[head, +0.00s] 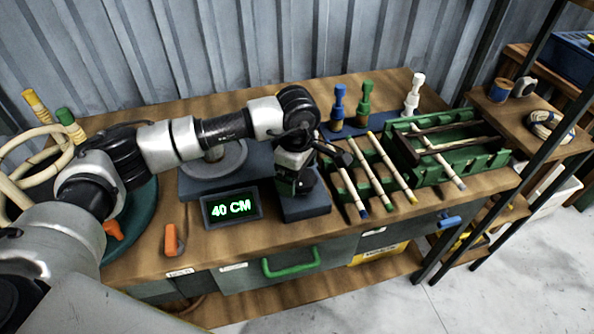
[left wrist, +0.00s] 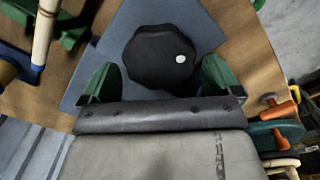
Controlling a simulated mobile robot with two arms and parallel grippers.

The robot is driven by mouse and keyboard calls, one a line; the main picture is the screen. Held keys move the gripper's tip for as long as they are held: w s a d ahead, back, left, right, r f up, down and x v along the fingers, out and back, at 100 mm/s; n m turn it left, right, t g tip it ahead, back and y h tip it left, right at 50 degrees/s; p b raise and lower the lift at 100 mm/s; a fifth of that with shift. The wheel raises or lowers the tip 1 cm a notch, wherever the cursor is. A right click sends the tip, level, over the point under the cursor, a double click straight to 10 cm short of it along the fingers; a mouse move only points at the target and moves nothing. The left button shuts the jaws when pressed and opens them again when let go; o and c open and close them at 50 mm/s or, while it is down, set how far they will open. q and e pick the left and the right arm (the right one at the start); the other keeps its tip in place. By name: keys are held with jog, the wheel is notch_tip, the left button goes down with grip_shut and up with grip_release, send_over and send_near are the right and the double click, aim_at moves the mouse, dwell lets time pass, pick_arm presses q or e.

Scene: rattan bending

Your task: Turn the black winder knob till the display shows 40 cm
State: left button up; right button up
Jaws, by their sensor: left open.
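The display (head: 231,208) on the bench reads 40 CM in green. The black winder knob (left wrist: 160,58), with a white dot on its right side, sits on a blue-grey base (left wrist: 207,25) in the left wrist view. My left gripper (left wrist: 157,80) is open, with its green-padded fingers on either side of the knob's near part; I cannot tell whether they touch it. In the head view my left gripper (head: 297,185) is over the base (head: 304,207) and mostly hides the knob. My right gripper is not in view.
A green rack (head: 490,158) and several sticks with coloured ends (head: 397,168) lie right of the knob. Blue, green and white pegs (head: 412,95) stand behind. An orange part (head: 173,241) sits at the front edge. A green drawer handle (head: 291,262) is below.

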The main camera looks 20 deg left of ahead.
pick_arm(q)
notch_tip(320, 180, up, 11)
jog(key=b, duration=0.1)
dwell(0.4)
jog(key=shift+s+f, duration=0.1)
jog(key=shift+f, duration=0.05)
